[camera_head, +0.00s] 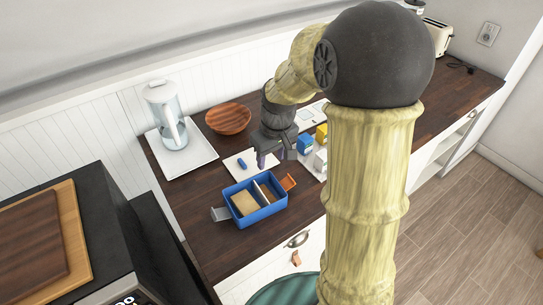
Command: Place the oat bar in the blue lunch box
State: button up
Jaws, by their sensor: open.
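The blue lunch box (267,213) stands open on the dark wooden counter. A divider splits it into two compartments. A pale tan slab (244,203) lies in the left one, and something brown shows in the right one. A small blue bar-shaped item (242,163) lies on a white sheet (234,172) behind the box. I cannot tell for sure which item is the oat bar. My gripper (269,157) is open and points down over the right part of the sheet, behind the box and right of the small blue item. Nothing shows between its fingers.
A wooden bowl (228,119) and a glass jug (168,118) on a white tray (194,164) are behind. Flaps stick out at the box's ends.

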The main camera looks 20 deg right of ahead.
dwell(0.4)
jog(key=s+f+m, duration=0.2)
jog(key=s+m, duration=0.1)
jog(key=s, duration=0.9)
jog(key=shift+s+a+m+t+h, duration=0.25)
jog(key=shift+m+t+h, duration=0.05)
jog(key=shift+t, duration=0.1)
